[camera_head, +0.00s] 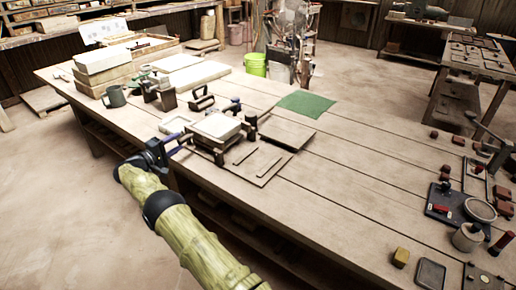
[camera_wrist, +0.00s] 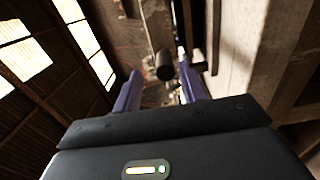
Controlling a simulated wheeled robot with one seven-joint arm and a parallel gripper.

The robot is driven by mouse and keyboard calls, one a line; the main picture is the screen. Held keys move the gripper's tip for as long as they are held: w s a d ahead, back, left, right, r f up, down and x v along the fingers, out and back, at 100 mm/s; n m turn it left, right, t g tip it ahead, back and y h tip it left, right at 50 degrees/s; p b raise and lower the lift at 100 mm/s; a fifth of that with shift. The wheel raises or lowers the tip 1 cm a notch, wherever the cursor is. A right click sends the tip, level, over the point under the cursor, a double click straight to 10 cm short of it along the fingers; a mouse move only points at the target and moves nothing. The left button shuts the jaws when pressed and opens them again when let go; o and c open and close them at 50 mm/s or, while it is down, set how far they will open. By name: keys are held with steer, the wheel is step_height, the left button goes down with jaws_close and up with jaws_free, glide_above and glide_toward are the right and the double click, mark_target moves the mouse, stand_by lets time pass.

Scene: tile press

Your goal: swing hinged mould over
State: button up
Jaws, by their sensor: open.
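The mould (camera_head: 215,126) sits on the wooden workbench in the head view, a dark frame around a pale square slab. A smaller pale-faced square part (camera_head: 174,125) lies at its left; I cannot tell whether a hinge joins them. My gripper (camera_head: 184,142) is at the bench's near edge, just left of the mould, with its purple fingers pointing towards it. In the wrist view the two fingers of my gripper (camera_wrist: 160,88) stand apart. A dark round knob (camera_wrist: 164,66) shows beyond and between them; I see no contact with it.
Flat boards (camera_head: 257,164) lie under and right of the mould. Dark clamp-like tools (camera_head: 202,101), a grey mug (camera_head: 114,97) and stacked pale blocks (camera_head: 102,62) stand behind it. A green cloth (camera_head: 305,104) lies farther back. The bench's right-middle is clear; small tools crowd its right end.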

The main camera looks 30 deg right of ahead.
steer(key=shift+p+v, duration=0.6)
steer(key=shift+v, duration=1.7)
